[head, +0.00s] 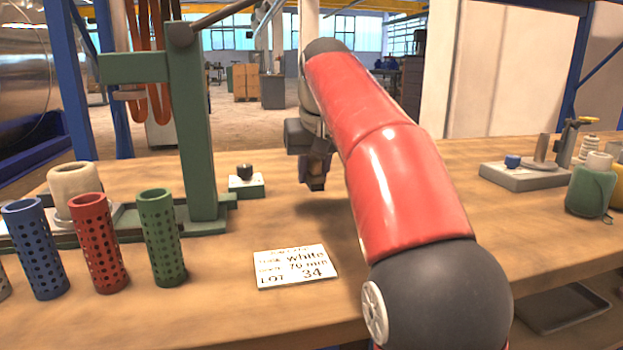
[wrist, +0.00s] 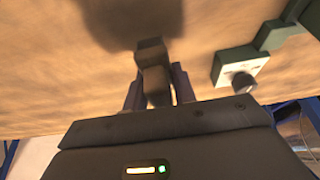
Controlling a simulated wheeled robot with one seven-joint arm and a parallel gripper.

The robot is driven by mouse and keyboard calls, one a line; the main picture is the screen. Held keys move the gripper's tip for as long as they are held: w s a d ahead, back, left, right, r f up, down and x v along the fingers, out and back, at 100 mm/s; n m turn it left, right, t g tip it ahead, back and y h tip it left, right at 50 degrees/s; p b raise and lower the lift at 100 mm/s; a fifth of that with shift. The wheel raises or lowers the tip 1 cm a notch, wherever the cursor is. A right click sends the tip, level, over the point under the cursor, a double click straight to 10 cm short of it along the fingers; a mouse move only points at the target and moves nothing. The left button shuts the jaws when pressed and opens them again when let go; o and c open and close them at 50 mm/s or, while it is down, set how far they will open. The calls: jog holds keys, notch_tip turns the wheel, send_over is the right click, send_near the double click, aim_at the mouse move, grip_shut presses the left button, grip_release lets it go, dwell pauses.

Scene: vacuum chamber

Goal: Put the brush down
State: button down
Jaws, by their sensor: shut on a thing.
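My gripper (head: 313,180) hangs over the far middle of the wooden bench, fingers pointing down. In the wrist view my gripper (wrist: 156,90) is shut on a brownish, blocky thing, which I take to be the brush (wrist: 152,62). The brush sits between the two fingers and sticks out past their tips. Its bristles cannot be made out. A dark shadow lies on the bench beyond it, and it appears to be held a little above the surface. In the head view my red arm and the gripper largely hide the brush.
The wooden bench (head: 270,210) is bare around my gripper. A small box with a black knob (head: 246,182) and a green press frame (head: 195,130) stand left. A label card (head: 295,266) and perforated blue, red and green tubes (head: 161,238) are nearer. A grey fixture (head: 530,176) stands right.

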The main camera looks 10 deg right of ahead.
aim_at(312, 186)
jog(key=shift+w, duration=0.45)
jog(key=shift+f, duration=0.25)
jog(key=shift+f+b, duration=0.8)
jog(key=shift+f, duration=0.7)
jog(key=shift+f, duration=0.1)
